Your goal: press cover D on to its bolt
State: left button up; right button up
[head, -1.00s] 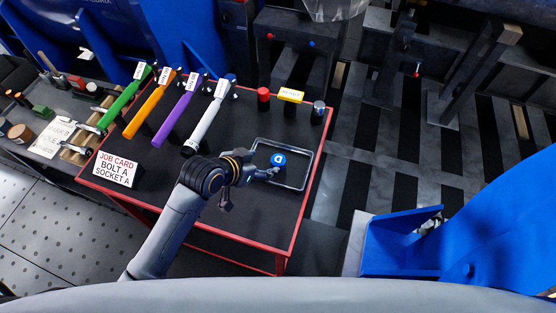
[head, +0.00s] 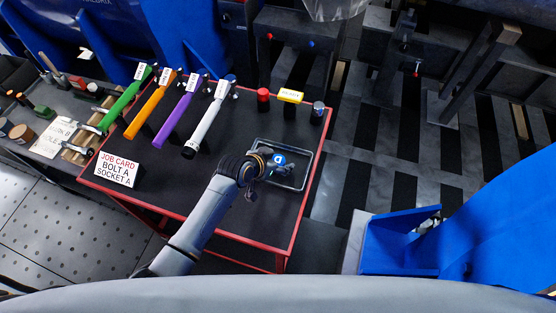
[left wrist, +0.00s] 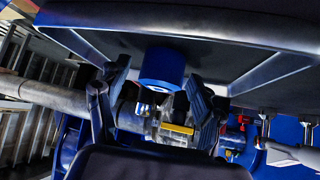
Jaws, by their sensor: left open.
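Cover D (head: 279,160) is a blue cap with a white letter D on top. It stands in the shallow clear-rimmed tray (head: 309,163) on the dark table. My left gripper (head: 269,166) is over the tray, close beside the cover, and partly hides it. In the left wrist view, the blue cover (left wrist: 161,68) shows between the two spread fingers of the open left gripper (left wrist: 157,78). Whether either finger touches it I cannot tell. My right gripper is not in view. I cannot make out which bolt belongs to cover D.
Green, orange, purple and white-handled tools (head: 209,118) lie left of the tray, behind the job card (head: 117,169). The table's front is clear.

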pick_arm(q)
jog(key=c, duration=0.9)
jog(key=shift+c, duration=0.2)
